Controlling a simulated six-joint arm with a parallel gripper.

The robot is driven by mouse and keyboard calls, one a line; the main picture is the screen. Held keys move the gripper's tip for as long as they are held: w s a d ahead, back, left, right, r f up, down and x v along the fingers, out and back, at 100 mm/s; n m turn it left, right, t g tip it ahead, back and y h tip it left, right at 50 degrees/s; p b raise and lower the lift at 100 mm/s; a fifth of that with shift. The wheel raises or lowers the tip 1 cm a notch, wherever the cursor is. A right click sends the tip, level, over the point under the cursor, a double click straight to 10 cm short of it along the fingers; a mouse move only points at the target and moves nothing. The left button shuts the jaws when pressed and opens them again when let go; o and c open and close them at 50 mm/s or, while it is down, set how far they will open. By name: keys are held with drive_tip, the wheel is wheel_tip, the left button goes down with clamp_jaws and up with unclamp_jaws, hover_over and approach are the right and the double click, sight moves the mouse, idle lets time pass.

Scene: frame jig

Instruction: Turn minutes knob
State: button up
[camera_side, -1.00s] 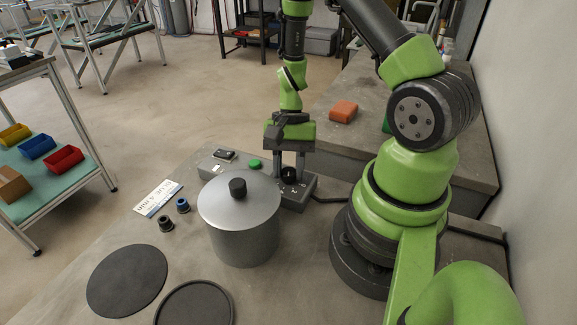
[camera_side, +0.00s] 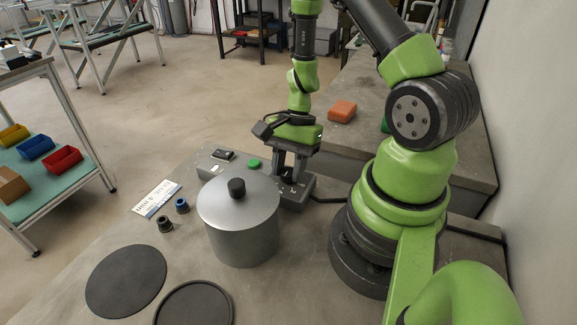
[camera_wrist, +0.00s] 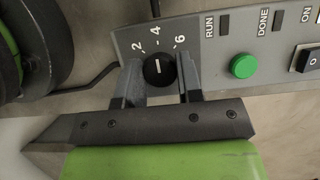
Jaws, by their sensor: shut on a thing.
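The minutes knob (camera_wrist: 160,71) is a round black dial with a white pointer line, on a grey control panel (camera_wrist: 216,25).
A green button (camera_wrist: 243,66), labels RUN, DONE and ON, and a black switch (camera_wrist: 309,58) share the panel. A large grey lidded pot (camera_side: 240,225) stands close in front of the panel. Two small knobs, black (camera_side: 165,224) and blue (camera_side: 182,205), and a dark disc (camera_side: 127,281) lie left.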

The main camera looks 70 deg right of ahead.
drive_tip(key=o, duration=0.9)
drive_tip(key=shift+r, duration=0.1)
drive_tip(key=v, duration=0.9)
drive_tip(key=shift+d+r, duration=0.25)
drive_tip(key=shift+r, duration=0.1)
wheel_tip(320, 180, up, 10)
drive_tip(key=n+t+h, duration=0.2)
drive_tip(key=n, duration=0.4)
hover_over(281, 186)
drive_tip(key=s+a+r+n+t, duration=0.2)
drive_tip(key=s+a+r+n, duration=0.1)
drive_tip(key=n, duration=0.1)
drive_tip(key=s+a+r+n+t, duration=0.3)
drive_tip(key=a+r+n, duration=0.1)
drive_tip(key=shift+s+a+r, duration=0.15)
drive_tip(key=shift+s+r, duration=0.15)
drive_tip(key=shift+r, duration=0.05)
